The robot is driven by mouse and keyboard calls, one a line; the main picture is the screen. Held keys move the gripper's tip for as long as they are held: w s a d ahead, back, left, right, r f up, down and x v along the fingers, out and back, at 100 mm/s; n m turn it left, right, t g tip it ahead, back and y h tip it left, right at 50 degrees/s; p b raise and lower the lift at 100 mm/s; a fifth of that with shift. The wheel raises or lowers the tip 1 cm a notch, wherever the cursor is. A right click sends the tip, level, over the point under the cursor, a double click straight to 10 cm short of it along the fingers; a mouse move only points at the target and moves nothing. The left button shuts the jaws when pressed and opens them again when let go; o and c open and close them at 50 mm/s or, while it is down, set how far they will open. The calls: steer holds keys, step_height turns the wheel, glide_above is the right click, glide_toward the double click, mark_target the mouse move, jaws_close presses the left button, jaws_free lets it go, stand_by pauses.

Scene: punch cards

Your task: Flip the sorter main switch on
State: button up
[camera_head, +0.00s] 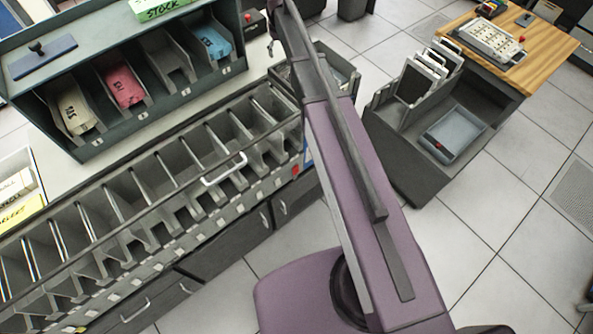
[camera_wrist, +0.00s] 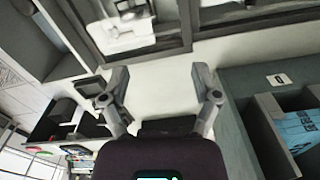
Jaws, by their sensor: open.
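The sorter is the long grey machine (camera_head: 150,205) with a row of slanted pockets, running diagonally across the left of the head view. A small red part (camera_head: 295,170) shows at the right end of its front. A dark box with a red button (camera_head: 251,18) stands at the back, beside the shelf unit. I cannot tell which of these is the main switch. My gripper (camera_wrist: 160,78) is open and empty in the wrist view, its two fingers spread over a pale surface. In the head view my arm covers part of the sorter's far right end.
A dark shelf unit (camera_head: 103,150) stands behind the sorter, with trays holding cream, pink and blue packets. The blue packet (camera_wrist: 299,131) is right of my gripper in the wrist view. A wooden-topped desk (camera_head: 548,45) stands at the right. Tiled floor (camera_head: 520,185) is clear there.

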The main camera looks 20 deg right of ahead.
steer(key=shift+s+f, duration=0.1)
steer(key=shift+s, duration=0.25)
steer(key=c, duration=0.7)
steer(key=shift+s+f, duration=0.15)
steer(key=shift+s, duration=0.4)
jaws_close()
steer(key=s+f+m+b, duration=0.1)
steer(key=s+f+b, duration=0.2)
steer(key=s, duration=1)
steer(key=s+f+m+b, duration=0.1)
steer(key=s+f+b, duration=0.3)
steer(key=s, duration=1)
steer(key=shift+s+m, duration=0.2)
steer(key=shift+m, duration=0.2)
steer(key=shift+d, duration=0.15)
